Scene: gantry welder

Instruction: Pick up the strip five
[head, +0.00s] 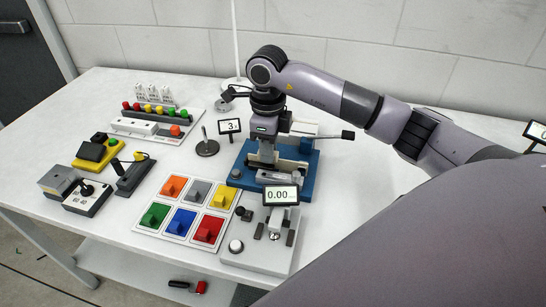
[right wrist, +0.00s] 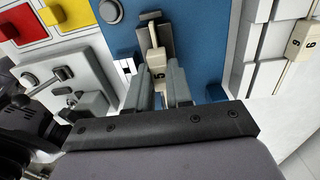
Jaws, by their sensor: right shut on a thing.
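Strip five (right wrist: 157,60), a narrow pale strip with the digit 5 on it, stands between the two fingers of my right gripper (right wrist: 159,82) in the right wrist view. The fingers are shut on it. In the head view my right gripper (head: 267,163) points down over the blue base (head: 307,180) of a fixture at the middle of the table. The strip is not clear there, hidden by the gripper. I cannot tell whether the strip still touches the grey part under it. My left gripper is not in view.
A display reading 0.00 (head: 281,195) stands close in front of the blue base. A board of coloured tiles (head: 184,212) lies to its left. A lever with a black knob (head: 348,135) sticks out right. Pale blocks with numbered strips (right wrist: 285,45) stand beside the base.

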